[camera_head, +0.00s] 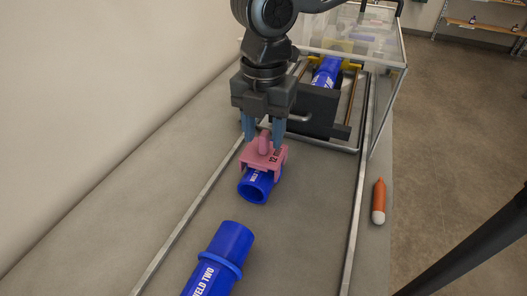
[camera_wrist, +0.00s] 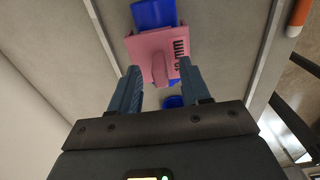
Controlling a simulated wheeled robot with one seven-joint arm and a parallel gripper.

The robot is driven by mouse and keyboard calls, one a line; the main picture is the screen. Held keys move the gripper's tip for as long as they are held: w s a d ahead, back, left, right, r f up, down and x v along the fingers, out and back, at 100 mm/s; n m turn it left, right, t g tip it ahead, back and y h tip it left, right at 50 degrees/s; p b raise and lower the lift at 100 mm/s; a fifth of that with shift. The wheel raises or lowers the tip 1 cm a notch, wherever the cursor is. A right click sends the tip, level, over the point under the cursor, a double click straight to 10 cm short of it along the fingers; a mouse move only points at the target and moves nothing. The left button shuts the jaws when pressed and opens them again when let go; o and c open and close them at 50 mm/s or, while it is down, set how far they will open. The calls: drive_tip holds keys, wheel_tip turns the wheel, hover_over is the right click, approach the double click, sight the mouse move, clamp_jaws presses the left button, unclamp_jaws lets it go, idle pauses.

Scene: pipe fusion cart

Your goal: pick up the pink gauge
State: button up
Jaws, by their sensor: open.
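The pink gauge (camera_head: 262,157) sits saddle-like over a short blue pipe (camera_head: 257,186) on the grey cart top. It has an upright handle on top and dark lettering on one side. It also shows in the wrist view (camera_wrist: 152,53), with blue pipe showing beyond it and a little below it. My gripper (camera_head: 264,140) is directly above the gauge, pointing down, with its blue-grey fingers on either side of the handle. In the wrist view the gripper (camera_wrist: 158,90) is open, with a gap between the fingers. I cannot tell whether a finger touches the gauge.
A larger blue pipe (camera_head: 222,262) marked "WELD TWO" lies nearer. A clear-walled machine enclosure (camera_head: 372,45) with a dark block (camera_head: 318,110) and another blue pipe (camera_head: 327,72) stands behind. Metal rails (camera_head: 352,215) edge the cart top. An orange marker (camera_head: 379,200) lies at right.

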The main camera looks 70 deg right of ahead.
drive_tip(key=shift+f, duration=0.4)
clamp_jaws()
